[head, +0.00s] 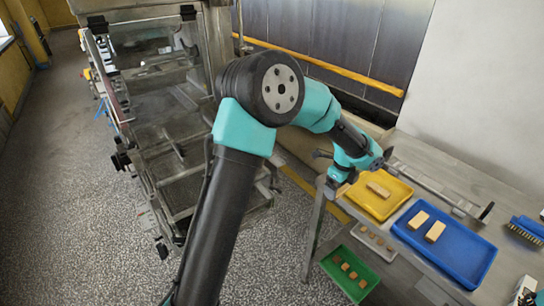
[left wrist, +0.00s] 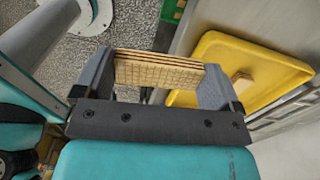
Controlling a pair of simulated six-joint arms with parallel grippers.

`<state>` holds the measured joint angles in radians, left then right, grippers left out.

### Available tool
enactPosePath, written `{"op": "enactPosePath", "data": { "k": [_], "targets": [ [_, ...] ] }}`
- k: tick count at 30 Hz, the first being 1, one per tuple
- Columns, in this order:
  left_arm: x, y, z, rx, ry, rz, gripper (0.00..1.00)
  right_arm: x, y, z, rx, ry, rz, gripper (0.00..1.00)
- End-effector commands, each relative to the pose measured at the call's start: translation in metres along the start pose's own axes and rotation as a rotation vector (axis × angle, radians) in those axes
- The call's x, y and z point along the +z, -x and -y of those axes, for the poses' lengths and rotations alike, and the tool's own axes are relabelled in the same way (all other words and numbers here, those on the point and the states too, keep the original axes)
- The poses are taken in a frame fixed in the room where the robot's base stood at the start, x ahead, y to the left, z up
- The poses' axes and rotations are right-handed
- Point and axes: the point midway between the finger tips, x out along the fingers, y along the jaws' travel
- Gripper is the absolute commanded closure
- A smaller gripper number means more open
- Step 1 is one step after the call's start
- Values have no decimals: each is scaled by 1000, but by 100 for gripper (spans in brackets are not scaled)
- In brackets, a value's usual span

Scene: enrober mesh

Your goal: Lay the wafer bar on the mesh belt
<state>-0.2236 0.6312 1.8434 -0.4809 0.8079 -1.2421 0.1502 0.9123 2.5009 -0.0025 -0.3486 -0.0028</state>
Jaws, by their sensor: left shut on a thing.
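My left gripper (head: 340,184) hangs beside the left edge of the yellow tray (head: 405,192), at the side nearer the machine. In the left wrist view the left gripper (left wrist: 157,88) is shut on a layered tan wafer bar (left wrist: 158,72), held crosswise between its two fingers, apart from the tray. Another wafer bar (head: 378,189) lies in the yellow tray. The enrober machine (head: 170,135), a metal frame with clear panels, stands left of the table; my arm covers part of it, and I cannot clearly make out its mesh belt. My right gripper is not in view.
A blue tray (head: 470,265) with two tan bars lies right of the yellow tray. A white tray (head: 374,242) and a green tray (head: 349,286) hold small pieces. A blue brush (head: 526,229) lies at the right. A yellow rail (head: 325,66) runs along the back wall.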

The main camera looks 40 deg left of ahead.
Motion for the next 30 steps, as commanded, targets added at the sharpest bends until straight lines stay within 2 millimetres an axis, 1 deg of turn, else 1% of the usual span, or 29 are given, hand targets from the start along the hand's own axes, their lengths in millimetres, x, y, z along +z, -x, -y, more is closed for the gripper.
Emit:
{"op": "enactPosePath", "data": {
  "k": [2, 5, 8, 11, 12, 14, 15, 17, 18, 19, 21, 23, 24, 26, 27, 29, 30],
  "targets": [
    [4, 1, 1, -1, 11, 0, 24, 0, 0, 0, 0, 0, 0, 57],
    [17, 3, 4, -2, 45, -1, 24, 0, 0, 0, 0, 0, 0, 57],
    [41, 7, 7, -4, 111, -2, 24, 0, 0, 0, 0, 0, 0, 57],
    [76, 13, 10, -6, 202, -5, 24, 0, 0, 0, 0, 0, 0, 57],
    [92, 16, 11, -7, 244, -6, 24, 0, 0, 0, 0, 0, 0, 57],
    [117, 20, 10, -8, 310, -7, 24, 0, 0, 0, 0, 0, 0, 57],
    [134, 23, 10, -8, 354, -7, 24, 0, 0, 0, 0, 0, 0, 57],
    [159, 28, 7, -10, 420, -10, 24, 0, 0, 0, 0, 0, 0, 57],
    [176, 31, 5, -9, 463, -11, 24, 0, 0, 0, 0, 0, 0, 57],
    [188, 34, 3, -11, 494, -11, 24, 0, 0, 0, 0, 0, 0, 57],
    [217, 39, -3, -12, 569, -12, 24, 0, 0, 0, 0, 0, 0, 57],
    [242, 44, -9, -12, 631, -14, 24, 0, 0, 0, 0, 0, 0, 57],
    [258, 47, -14, -14, 673, -16, 24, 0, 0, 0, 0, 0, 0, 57],
    [281, 52, -22, -14, 734, -17, 24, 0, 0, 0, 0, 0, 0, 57],
    [297, 56, -28, -16, 774, -17, 24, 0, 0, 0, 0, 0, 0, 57],
    [320, 61, -38, -17, 836, -19, 24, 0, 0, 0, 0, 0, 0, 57],
    [335, 64, -45, -18, 876, -20, 24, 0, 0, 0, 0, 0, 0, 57]
  ]
}}
